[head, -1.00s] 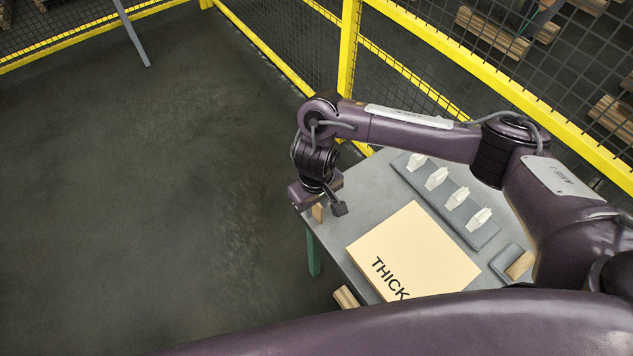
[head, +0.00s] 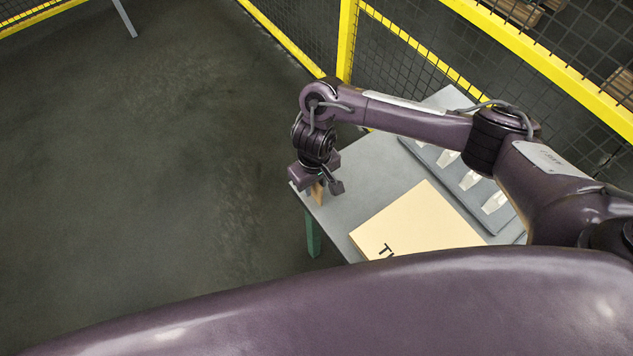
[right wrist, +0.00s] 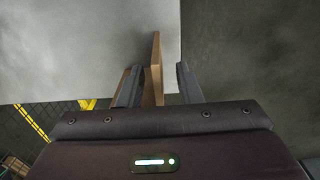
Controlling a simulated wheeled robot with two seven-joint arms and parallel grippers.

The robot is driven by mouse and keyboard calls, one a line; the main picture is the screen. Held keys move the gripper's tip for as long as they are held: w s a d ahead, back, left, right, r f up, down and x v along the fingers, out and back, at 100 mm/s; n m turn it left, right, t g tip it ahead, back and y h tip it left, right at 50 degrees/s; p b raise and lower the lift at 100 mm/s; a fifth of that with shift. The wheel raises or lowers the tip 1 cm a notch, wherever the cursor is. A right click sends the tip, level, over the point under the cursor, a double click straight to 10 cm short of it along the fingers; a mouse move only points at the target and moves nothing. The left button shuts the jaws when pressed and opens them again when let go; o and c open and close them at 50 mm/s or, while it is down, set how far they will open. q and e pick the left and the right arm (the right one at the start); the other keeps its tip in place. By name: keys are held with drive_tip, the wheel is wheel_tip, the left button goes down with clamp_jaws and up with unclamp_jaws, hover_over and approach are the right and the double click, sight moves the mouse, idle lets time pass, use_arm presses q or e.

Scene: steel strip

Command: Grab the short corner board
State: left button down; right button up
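The short corner board (head: 318,193) is a small brown wooden piece at the left corner of the grey table. My right gripper (head: 316,187) is over it, pointing down. In the right wrist view the board (right wrist: 156,62) stands on edge between the two fingers of my right gripper (right wrist: 158,80). It is close to the left finger; whether it touches that finger I cannot tell. A clear gap shows between the board and the right finger, so the gripper is open around it. My left gripper is out of view.
The grey table (head: 378,160) carries a cream panel (head: 415,222) with dark lettering, partly cut off. Behind it is a grey rack (head: 436,158) with several pale pieces. A yellow-framed mesh fence (head: 347,40) stands behind the table. Open dark floor lies to the left.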

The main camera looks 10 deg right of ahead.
drive_tip(key=shift+w+f, duration=0.15)
drive_tip(key=shift+f, duration=1.25)
clamp_jaws()
drive_tip(key=shift+r, duration=0.1)
